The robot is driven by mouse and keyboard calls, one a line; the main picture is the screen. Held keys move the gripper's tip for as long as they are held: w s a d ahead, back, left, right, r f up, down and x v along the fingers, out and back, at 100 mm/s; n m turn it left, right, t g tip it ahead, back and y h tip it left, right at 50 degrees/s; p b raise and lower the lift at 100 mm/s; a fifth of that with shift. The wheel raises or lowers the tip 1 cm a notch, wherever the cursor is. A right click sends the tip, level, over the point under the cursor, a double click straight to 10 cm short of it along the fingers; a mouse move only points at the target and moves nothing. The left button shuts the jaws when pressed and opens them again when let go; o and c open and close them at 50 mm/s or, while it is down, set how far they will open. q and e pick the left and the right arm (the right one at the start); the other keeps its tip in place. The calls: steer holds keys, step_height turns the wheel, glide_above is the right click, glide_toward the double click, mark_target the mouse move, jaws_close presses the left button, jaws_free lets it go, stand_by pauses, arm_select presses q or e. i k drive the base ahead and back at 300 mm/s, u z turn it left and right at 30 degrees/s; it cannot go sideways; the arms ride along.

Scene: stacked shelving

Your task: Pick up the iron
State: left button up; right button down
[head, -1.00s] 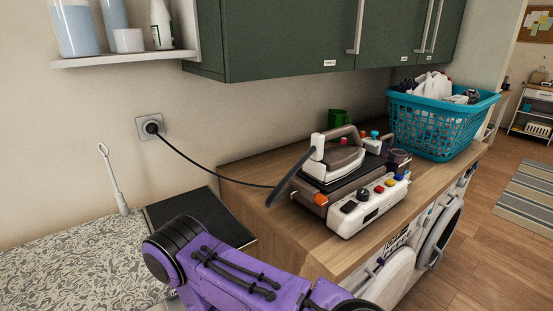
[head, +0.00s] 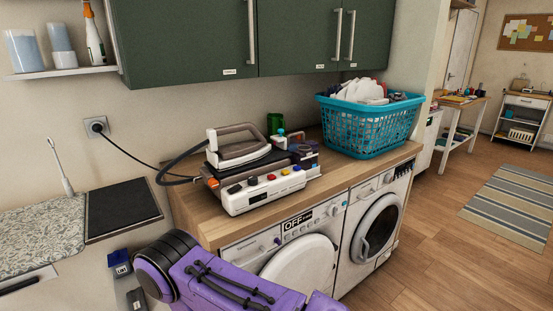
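The iron (head: 238,147), white and grey-brown with a looped handle, rests on its white steam station (head: 262,190) on the wooden counter above the washing machines. A dark hose curves from its left side, and a black cable runs from the station area to the wall socket. A purple arm of mine crosses the bottom of the head view, in front of the counter and well short of the iron. Neither gripper shows in the view.
A teal laundry basket (head: 368,126) full of items stands right of the iron. A green mug (head: 274,123) is behind the station. Green cabinets (head: 250,40) hang above the counter. Two washing machines (head: 375,228) are below. The wooden floor at right is open, with a striped rug (head: 515,193).

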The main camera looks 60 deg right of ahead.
mark_target(229, 157)
steer(key=k, duration=0.15)
steer(key=z, duration=1.25)
